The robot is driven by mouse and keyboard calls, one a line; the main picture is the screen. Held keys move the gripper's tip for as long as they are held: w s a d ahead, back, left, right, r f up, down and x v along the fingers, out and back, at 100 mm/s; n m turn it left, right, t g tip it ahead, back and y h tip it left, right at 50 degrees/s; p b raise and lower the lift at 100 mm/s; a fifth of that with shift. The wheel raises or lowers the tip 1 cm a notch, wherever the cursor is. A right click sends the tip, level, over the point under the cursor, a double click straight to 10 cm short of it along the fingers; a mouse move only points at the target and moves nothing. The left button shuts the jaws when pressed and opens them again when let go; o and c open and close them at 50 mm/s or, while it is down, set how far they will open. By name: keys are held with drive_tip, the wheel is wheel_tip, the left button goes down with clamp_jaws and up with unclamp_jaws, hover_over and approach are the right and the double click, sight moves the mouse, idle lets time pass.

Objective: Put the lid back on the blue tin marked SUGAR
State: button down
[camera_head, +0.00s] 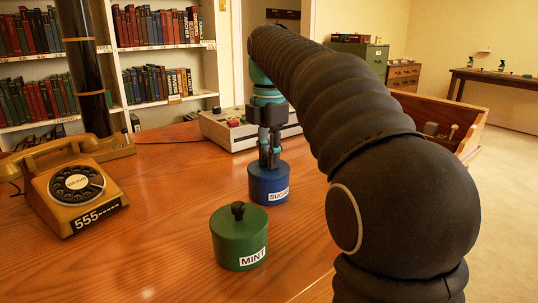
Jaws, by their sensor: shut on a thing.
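The blue tin marked SUGAR (266,187) stands upright on the wooden desk, behind and right of the green tin. My gripper (270,161) points straight down over it, with its fingers shut at the middle of the tin's top. The lid's knob is hidden between the fingers. The blue lid (256,168) appears to be at the tin's top, level with its rim; I cannot tell whether it is fully seated. The green tin marked MINT (238,243) stands nearer, with its black-knobbed lid on.
An orange rotary telephone (76,190) stands at the left, by a dark column (85,70). A grey device with a red button (235,128) is behind the blue tin. A wooden tray (445,110) is at the right, partly behind my arm. The desk's front left is clear.

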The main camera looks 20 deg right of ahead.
idle(0.9)
drive_tip(key=shift+c, duration=2.3)
unclamp_jaws()
drive_tip(key=shift+r+p, duration=0.1)
drive_tip(key=shift+p, duration=0.25)
drive_tip(key=shift+r+p, duration=1)
drive_tip(key=shift+r, duration=2.4)
clamp_jaws()
